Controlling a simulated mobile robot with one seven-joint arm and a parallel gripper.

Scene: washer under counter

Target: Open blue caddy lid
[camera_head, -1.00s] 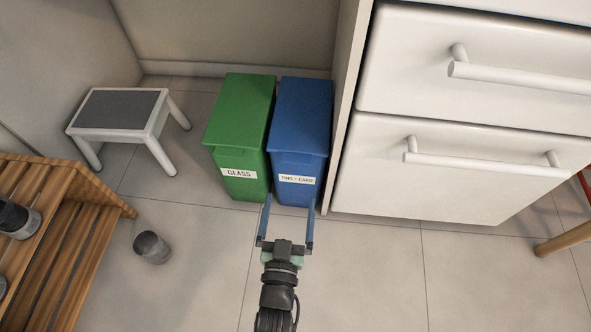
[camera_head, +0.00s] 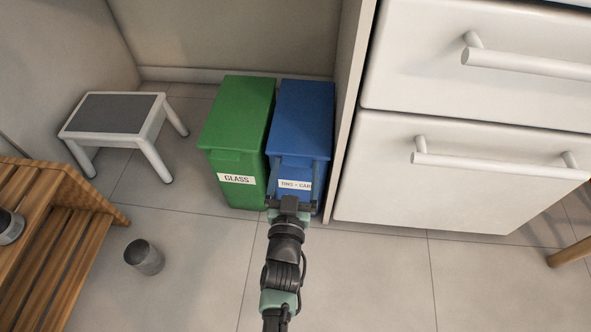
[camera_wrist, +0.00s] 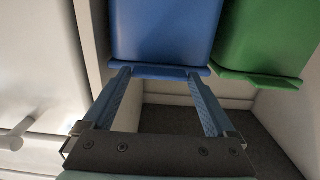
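The blue caddy (camera_head: 290,197) stands on the floor with a white label on its front. Its blue lid (camera_head: 304,115) is closed. In the wrist view the blue caddy (camera_wrist: 165,30) shows upside down, with the lid's front lip (camera_wrist: 160,72) between my fingertips. My gripper (camera_head: 298,168) is at the caddy's front, open and empty, one finger towards each side of the lip. It also shows in the wrist view (camera_wrist: 159,74). I cannot tell whether the fingers touch the lip. My gripper and wrist hide part of the caddy's lower front.
A green caddy (camera_head: 238,118) stands close beside the blue one on the left. A white drawer cabinet (camera_head: 440,190) is close on the right. A step stool (camera_head: 115,112), a grey cup (camera_head: 144,257) and a wooden rack (camera_head: 65,235) are to the left.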

